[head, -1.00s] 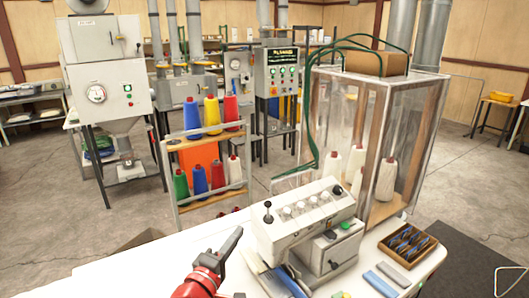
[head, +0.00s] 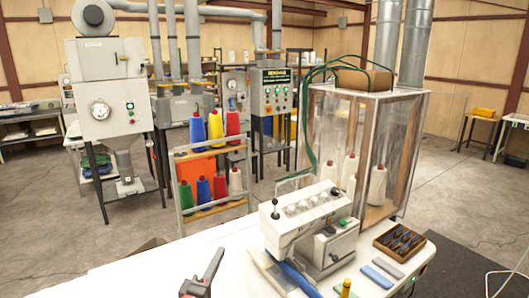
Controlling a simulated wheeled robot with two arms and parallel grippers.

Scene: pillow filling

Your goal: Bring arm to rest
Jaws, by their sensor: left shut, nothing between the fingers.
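My left gripper (head: 206,272) shows at the bottom edge, left of centre, over the white table (head: 150,272). Its dark fingers are shut with nothing between them. It is apart from the white machine (head: 303,222) that stands on the table to its right. Most of my left arm is below the picture. My right gripper is not in view.
Blue cloth (head: 297,280) lies at the machine's foot. A wooden tray (head: 377,242) of dark blue items sits at the table's right. A clear cabinet (head: 335,130) and a cone rack (head: 180,195) stand behind. The table's left part is clear.

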